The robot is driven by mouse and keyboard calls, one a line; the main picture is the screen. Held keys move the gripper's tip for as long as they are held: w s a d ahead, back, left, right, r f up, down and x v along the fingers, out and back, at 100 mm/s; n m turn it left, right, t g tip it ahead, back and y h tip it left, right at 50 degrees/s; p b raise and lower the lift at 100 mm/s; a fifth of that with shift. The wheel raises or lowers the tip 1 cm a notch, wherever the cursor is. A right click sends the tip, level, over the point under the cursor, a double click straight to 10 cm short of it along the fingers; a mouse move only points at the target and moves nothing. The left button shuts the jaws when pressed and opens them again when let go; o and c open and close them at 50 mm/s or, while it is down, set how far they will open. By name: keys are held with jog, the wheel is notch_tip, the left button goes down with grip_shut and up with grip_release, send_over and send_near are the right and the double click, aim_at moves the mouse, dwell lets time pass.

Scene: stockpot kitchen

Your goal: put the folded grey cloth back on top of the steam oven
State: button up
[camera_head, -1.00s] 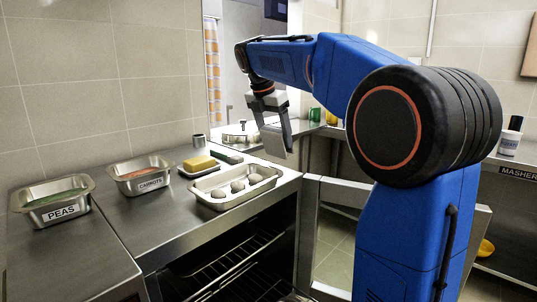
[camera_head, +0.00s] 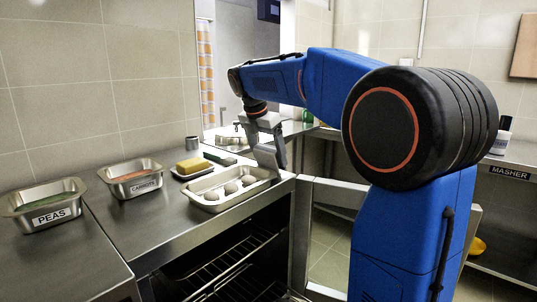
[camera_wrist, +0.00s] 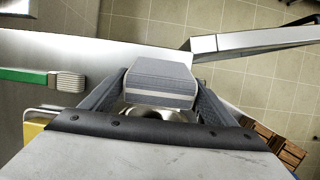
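My gripper (camera_head: 266,166) hangs over the right end of the steel top of the steam oven (camera_head: 128,232), close beside the far right end of a tray with pale round items. In the wrist view my gripper (camera_wrist: 160,78) has its two fingers against both sides of the folded grey cloth (camera_wrist: 160,85), a grey block with a pale stripe. In the head view the cloth is mostly hidden by the fingers. I cannot tell whether it touches the steel top (camera_wrist: 95,62).
The metal tray (camera_head: 208,206), a butter dish (camera_head: 195,168), a carrots pan (camera_head: 133,187) and a peas pan (camera_head: 45,220) stand on the steel surfaces. A green-handled tool (camera_wrist: 25,75) lies behind the tray. The oven's front is open, showing racks (camera_head: 235,262); its door (camera_head: 335,197) stands out right.

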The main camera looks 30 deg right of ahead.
jog(key=shift+o, duration=0.3)
jog(key=v, duration=1.2)
jog(key=shift+r, duration=0.1)
jog(key=s+f+m, duration=0.1)
jog(key=s, duration=0.2)
jog(key=s+f+m, duration=0.2)
jog(key=s, duration=0.1)
jog(key=s+a+f+m, duration=0.1)
jog(key=s+f+m, duration=0.1)
jog(key=s, duration=0.1)
jog(key=shift+f+t+y, duration=0.25)
jog(key=shift+t+y, duration=0.15)
jog(key=s+a+f+m+t+y, duration=0.1)
jog(key=s+a+f+m, duration=0.1)
jog(key=s+f+m, duration=0.6)
jog(key=s+a+f+m+t+y, duration=0.1)
jog(key=s+a+f+m, duration=0.1)
jog(key=s+f+m, duration=0.7)
jog(key=s+f, duration=0.7)
jog(key=f, duration=0.2)
jog(key=shift+f+y, duration=0.35)
jog(key=shift+y, duration=0.05)
